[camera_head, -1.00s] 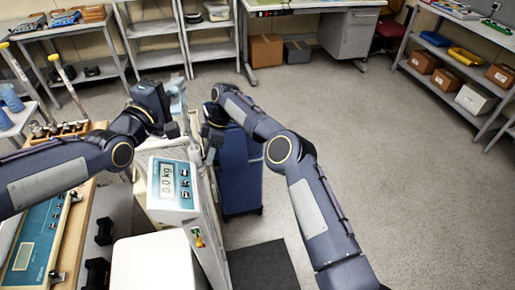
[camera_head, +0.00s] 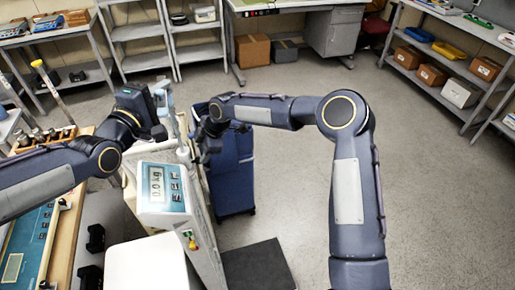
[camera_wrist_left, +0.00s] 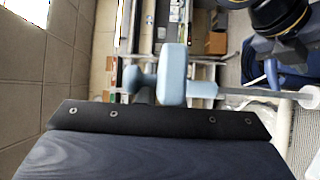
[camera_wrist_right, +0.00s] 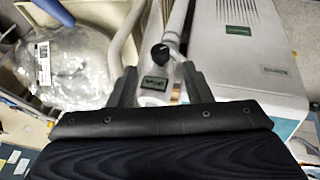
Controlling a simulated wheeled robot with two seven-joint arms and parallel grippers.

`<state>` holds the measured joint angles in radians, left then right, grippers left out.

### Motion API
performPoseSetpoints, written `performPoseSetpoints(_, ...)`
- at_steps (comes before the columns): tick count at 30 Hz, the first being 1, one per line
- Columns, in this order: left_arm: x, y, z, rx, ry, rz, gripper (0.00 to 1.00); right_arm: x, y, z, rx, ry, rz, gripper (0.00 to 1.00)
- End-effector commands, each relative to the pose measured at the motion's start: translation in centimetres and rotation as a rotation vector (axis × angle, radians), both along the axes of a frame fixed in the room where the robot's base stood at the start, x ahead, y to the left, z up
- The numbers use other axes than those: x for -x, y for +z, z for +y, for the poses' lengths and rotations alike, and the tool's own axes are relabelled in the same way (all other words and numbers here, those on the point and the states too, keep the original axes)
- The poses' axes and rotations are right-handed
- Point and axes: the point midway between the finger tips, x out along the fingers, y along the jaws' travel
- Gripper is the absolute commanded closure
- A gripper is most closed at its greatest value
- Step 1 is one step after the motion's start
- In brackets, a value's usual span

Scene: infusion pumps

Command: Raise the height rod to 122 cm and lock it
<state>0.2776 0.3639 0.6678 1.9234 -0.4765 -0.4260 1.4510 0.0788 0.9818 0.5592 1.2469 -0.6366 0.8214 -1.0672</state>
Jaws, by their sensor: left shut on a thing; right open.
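The height rod's light-blue head piece (camera_wrist_left: 172,75) is close in front of my left gripper (camera_wrist_left: 146,94) in the left wrist view; it also shows as a pale blue upright part in the head view (camera_head: 168,108). My left gripper is shut on this head piece, its fingers mostly hidden. In the right wrist view my right gripper (camera_wrist_right: 160,86) is open. A black knob (camera_wrist_right: 160,52) and a small dark-green display (camera_wrist_right: 155,84) on a white column show between its fingers. The display's reading is too small to read.
A wooden bench (camera_head: 68,225) with equipment is at left. A clear bag (camera_wrist_right: 75,65) lies left of the column. Open floor is at right.

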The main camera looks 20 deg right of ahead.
Motion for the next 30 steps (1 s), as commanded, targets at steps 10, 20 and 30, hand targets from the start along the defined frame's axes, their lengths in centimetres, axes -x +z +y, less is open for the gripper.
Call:
performPoseSetpoints(10,0.0,0.2,0.0,0.002,0.001,-0.005,1.00,1.4,5.4,-2.4,0.001,-0.002,-0.001,0.55)
performPoseSetpoints(20,0.0,0.2,0.0,0.001,0.001,-0.005,1.00,1.2,3.1,-2.8,-0.134,0.016,0.156,0.55)
performPoseSetpoints(30,0.0,0.2,0.0,0.002,0.001,-0.004,1.00,0.1,-1.8,-3.9,-0.528,0.056,0.392,0.55)
